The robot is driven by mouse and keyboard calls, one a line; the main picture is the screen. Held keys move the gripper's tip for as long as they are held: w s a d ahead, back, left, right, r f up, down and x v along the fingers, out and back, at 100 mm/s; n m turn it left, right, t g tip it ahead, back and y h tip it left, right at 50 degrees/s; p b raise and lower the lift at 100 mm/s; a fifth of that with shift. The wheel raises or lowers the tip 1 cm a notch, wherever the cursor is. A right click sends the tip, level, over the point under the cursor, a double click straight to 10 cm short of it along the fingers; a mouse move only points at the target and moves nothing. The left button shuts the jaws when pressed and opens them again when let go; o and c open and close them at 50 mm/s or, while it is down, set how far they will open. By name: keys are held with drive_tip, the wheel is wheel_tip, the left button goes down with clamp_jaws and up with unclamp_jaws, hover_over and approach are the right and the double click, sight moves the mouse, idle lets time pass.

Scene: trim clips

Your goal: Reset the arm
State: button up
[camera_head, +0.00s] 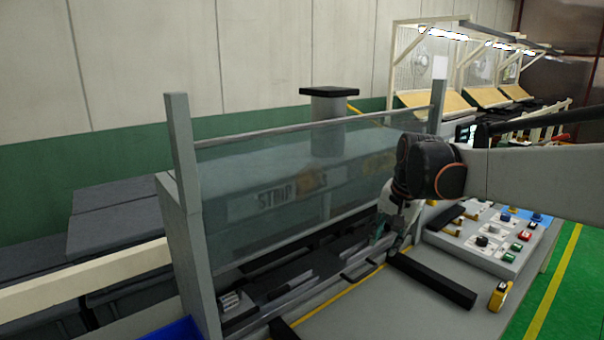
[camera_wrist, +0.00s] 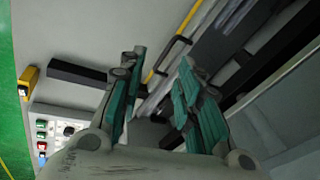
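My gripper (camera_head: 390,230) is in front of the clear guard panel (camera_head: 290,190) of the grey machine, near the panel's right end and low over the bench. In the wrist view, the two green-padded fingers of my gripper (camera_wrist: 160,64) stand apart with a clear gap between them. Nothing shows held in the gap. A thin black handle (camera_wrist: 178,44) and a yellow line lie beyond the fingertips. My arm reaches in from the right of the head view. I cannot tell how far the fingertips are from the bench.
A black bar (camera_head: 430,278) lies on the bench (camera_head: 350,318) close to my gripper. A yellow block-like item (camera_head: 500,296) stands at the bench's right edge. A button panel (camera_head: 490,240) is right of my gripper. A grey post (camera_head: 182,200) holds the guard's left end.

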drive_tip(key=s+f+n+t, duration=0.2)
drive_tip(key=s+n, duration=0.1)
drive_tip(key=s, duration=1.1)
drive_tip(key=s+a+f+n+t, duration=0.1)
drive_tip(key=s+n, duration=0.3)
drive_tip(key=s, duration=1)
drive_tip(key=shift+f+t+h, duration=0.4)
drive_tip(key=shift+f+t, duration=0.1)
drive_tip(key=shift+f, duration=0.35)
